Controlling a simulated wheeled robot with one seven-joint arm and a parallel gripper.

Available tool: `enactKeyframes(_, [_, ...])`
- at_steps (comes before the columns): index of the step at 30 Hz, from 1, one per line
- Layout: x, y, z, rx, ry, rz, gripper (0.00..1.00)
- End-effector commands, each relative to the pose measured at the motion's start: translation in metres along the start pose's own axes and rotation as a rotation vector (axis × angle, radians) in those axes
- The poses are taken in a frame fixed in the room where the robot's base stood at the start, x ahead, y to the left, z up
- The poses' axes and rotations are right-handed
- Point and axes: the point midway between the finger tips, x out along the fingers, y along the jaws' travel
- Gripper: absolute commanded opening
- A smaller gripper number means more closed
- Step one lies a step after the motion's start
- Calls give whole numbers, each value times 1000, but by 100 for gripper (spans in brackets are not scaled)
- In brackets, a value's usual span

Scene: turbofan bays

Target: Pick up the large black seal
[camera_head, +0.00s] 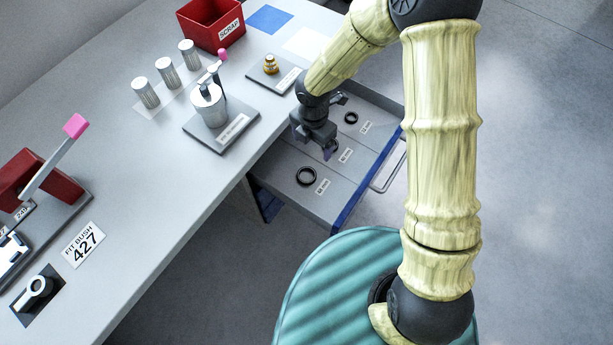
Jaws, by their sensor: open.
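A large black seal (306,176) lies flat in the near compartment of an open drawer (290,152). A smaller black seal (351,118) lies in the far compartment of the same drawer. My gripper (316,147) is open over the middle of the drawer, beyond the large seal and apart from it. It hides most of the middle compartment, and I cannot see what lies there. Labels stand beside the compartments, too small to read surely.
The drawer has a blue front edge and a handle (388,166). On the bench (140,190) stand a press fixture (208,105), several metal cylinders (166,72), a brass part (270,64), a red SCRAP bin (212,22) and a red lever clamp (40,185). Floor lies right of the drawer.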

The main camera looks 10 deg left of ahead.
Motion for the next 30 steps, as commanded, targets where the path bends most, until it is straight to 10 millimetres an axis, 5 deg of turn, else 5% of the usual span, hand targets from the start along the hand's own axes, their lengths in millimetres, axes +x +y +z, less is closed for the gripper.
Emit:
enactKeyframes(14, [12,8,-6,-94,7,1,81])
enactKeyframes(30, [101,8,-8,-94,7,-2,81])
